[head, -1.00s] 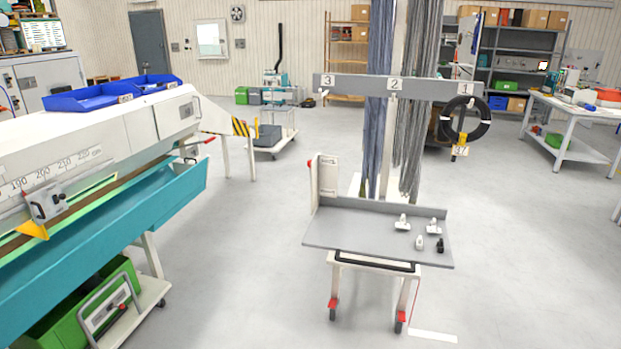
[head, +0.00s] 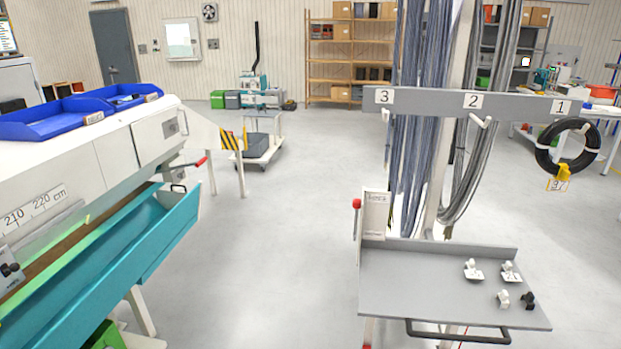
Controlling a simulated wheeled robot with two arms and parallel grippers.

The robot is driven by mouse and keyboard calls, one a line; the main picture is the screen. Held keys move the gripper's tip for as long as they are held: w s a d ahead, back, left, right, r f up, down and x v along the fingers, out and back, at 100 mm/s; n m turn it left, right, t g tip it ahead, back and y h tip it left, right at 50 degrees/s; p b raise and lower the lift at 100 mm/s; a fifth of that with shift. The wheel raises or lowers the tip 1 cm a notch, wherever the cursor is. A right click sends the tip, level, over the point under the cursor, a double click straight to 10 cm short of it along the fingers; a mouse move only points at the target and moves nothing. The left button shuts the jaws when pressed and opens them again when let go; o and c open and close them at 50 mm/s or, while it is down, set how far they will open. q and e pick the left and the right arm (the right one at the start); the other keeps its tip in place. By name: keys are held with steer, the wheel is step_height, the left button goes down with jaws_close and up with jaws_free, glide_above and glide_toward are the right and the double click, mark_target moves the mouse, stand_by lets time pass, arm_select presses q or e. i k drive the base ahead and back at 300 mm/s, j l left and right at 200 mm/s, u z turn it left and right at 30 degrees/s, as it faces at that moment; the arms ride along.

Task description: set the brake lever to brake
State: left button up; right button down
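A lever with a red knob (head: 356,203) stands at the left edge of a grey cart tray (head: 410,290) in the head view. It is upright beside a white panel (head: 376,214) whose small print I cannot read. I cannot tell which brake setting the lever is in. Another lever with a red grip (head: 199,162) sticks out from the end of the long machine on the left. Neither of my grippers is in view.
Small white and black parts (head: 503,299) lie on the tray's right side. A numbered rail (head: 420,101) above carries hanging cables and a black coil (head: 567,147). The long machine with a teal trough (head: 150,240) fills the left. Clear floor (head: 270,250) lies between.

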mark_target(356, 204)
steer(key=i+j, duration=1.05)
